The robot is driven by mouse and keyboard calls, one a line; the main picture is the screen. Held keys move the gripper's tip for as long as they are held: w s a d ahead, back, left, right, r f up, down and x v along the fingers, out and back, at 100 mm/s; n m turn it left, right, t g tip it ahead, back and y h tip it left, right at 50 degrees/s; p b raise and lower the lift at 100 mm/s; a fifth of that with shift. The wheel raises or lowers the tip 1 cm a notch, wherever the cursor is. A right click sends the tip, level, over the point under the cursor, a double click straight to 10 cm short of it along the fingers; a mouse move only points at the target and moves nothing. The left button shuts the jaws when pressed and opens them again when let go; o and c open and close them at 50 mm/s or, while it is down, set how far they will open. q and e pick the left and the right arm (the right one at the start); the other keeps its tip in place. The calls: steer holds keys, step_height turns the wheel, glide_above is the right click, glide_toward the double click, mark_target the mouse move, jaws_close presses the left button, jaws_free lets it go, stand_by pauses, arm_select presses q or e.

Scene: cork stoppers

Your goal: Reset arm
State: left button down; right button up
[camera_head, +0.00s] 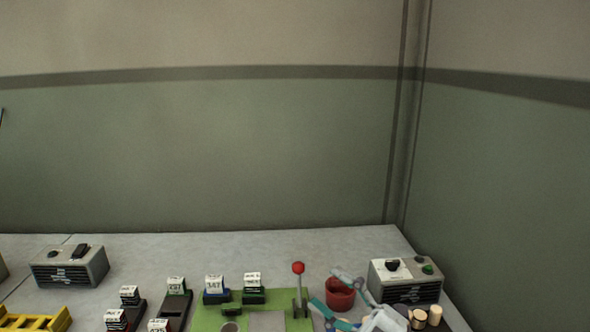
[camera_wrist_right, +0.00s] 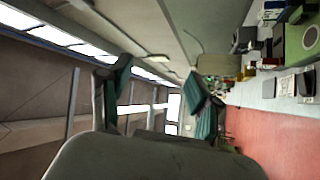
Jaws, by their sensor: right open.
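My right gripper (camera_head: 328,289) is low in the head view, right of centre, with its teal-padded fingers spread apart. In the right wrist view my right gripper (camera_wrist_right: 160,85) is open, with nothing between the fingers. A dark red cup (camera_head: 340,293) shows between or behind the fingers in the head view; I cannot tell how far apart they are. Two cork stoppers (camera_head: 435,315) stand at the lower right, close to my right arm. My left gripper is not clearly in view; only a thin dark sliver shows at the left edge of the head view.
A green board (camera_head: 207,313) with a red-knobbed lever (camera_head: 299,280) lies left of my right gripper. A grey control box (camera_head: 405,279) stands behind the corks. Several labelled blocks, another grey box (camera_head: 70,266) and a yellow rack (camera_head: 38,321) are farther left. The back of the table is clear.

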steer(key=d+f+m+t+h, duration=0.7)
steer(key=d+m+h, duration=0.6)
steer(key=m+h, duration=0.4)
steer(key=s+d+f+m+g+h, duration=0.1)
steer(key=s+d+f+m+g, duration=0.15)
steer(key=f, duration=0.25)
steer(key=s+d+f+m+g+h, duration=0.1)
steer(key=s+f+m+g+h, duration=0.1)
steer(key=f+g, duration=0.25)
steer(key=s+a+f+g+y, duration=0.1)
steer(key=s+f+g, duration=0.5)
steer(key=s, duration=0.4)
steer(key=s+a+f+g+y, duration=0.1)
steer(key=s+f+g, duration=0.3)
steer(key=s+f, duration=0.8)
steer(key=f, duration=2.3)
steer(key=s+d+f+g, duration=0.2)
steer(key=s+d+f, duration=0.1)
steer(key=s+f, duration=1.1)
steer(key=shift+s+f, duration=0.25)
steer(key=shift+s, duration=0.8)
